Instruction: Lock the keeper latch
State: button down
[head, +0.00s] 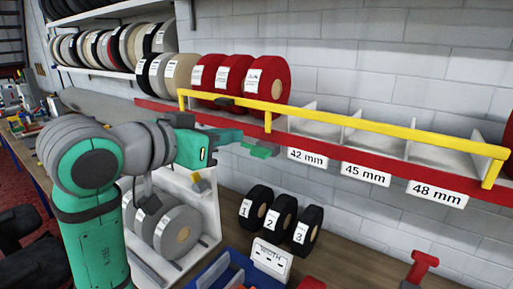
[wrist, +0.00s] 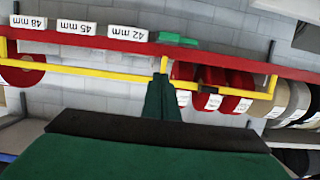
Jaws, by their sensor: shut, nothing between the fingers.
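A yellow keeper bar (head: 340,122) runs along the front of the red shelf (head: 330,160), with yellow posts at its ends and one between. A small bright green tab (head: 260,150) sits at the shelf's front edge, left of the 42 mm label. It also shows in the wrist view (wrist: 178,39). A dark block (head: 224,102) is on the bar further left. I cannot tell which of these two is the latch. My gripper (head: 239,136) is shut and empty, just left of the green tab. In the upside-down wrist view, its fingertips (wrist: 162,78) overlap the middle post.
Red rolls (head: 265,80) fill the shelf's left part; the bays above the 42, 45 and 48 mm labels look empty. Numbered black rolls (head: 257,205), a white rack of grey rolls (head: 180,230) and a blue bin (head: 222,270) stand below.

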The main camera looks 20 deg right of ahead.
send_over(255, 148)
jog(key=s, duration=0.5)
notch_tip(255, 148, down, 2)
jog(key=f, duration=0.1)
jog(key=shift+w+a+f, duration=0.15)
jog(key=shift+a+f, duration=0.1)
jog(key=shift+f, duration=0.65)
jog(key=shift+w+a+f, duration=0.1)
jog(key=shift+a+f, duration=0.1)
jog(key=shift+f, duration=0.65)
jog(key=shift+w+a, duration=0.15)
jog(key=shift+s+d+m, duration=0.25)
jog(key=shift+d+m, duration=0.05)
jog(key=shift+a, duration=0.1)
